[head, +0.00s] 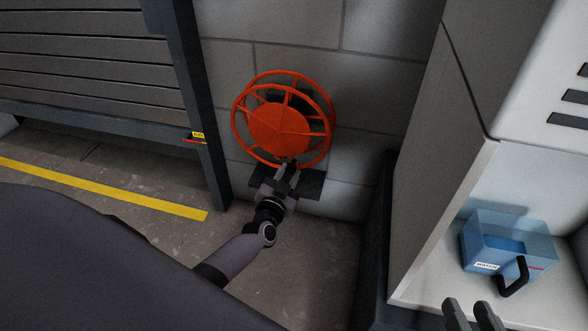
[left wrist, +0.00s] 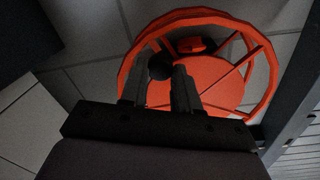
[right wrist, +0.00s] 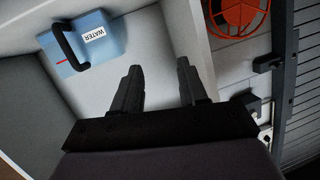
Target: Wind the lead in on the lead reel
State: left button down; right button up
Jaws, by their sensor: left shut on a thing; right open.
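The lead reel (head: 280,130) is an orange spoked wheel with a solid orange disc, mounted on the block wall in the head view. It also shows in the left wrist view (left wrist: 215,85) and at the top of the right wrist view (right wrist: 238,15). My left gripper (head: 288,168) is at the reel's lower rim. In the left wrist view its fingers are shut on a dark round knob (left wrist: 160,66) in front of the disc. My right gripper (head: 472,314) is open and empty, well away from the reel. I cannot make out the lead itself.
A blue water container (head: 505,245) with a black handle stands in a pale recess at the right. A grey cabinet side (head: 440,150) stands right of the reel. A dark-framed slatted shutter (head: 90,60) is at the left. A yellow line (head: 110,190) crosses the floor.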

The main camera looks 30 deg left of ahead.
pick_arm(q)
jog(key=s+a+r+m+p, duration=0.1)
jog(key=a+m+p, duration=0.3)
jog(key=a+m, duration=0.2)
jog(key=s+a+r+m+p, duration=0.2)
jog(key=a+m, duration=0.4)
jog(key=m, duration=0.3)
jog(key=shift+s+r+m+g+y+p, duration=0.15)
jog(key=shift+r+m+g+y+p, duration=0.2)
jog(key=shift+p, duration=0.5)
pick_arm(e)
jog(key=shift+s+d+r+g+h, duration=0.4)
jog(key=shift+d+r+g+h, duration=0.25)
jog(key=shift+g, duration=0.25)
jog(key=shift+a+f+m, duration=0.1)
jog(key=shift+f+m, duration=0.05)
jog(key=shift+m, duration=0.15)
pick_arm(q)
jog(key=c, duration=1)
grip_release()
jog(key=shift+o, duration=0.9)
pick_arm(e)
jog(key=shift+w, duration=0.15)
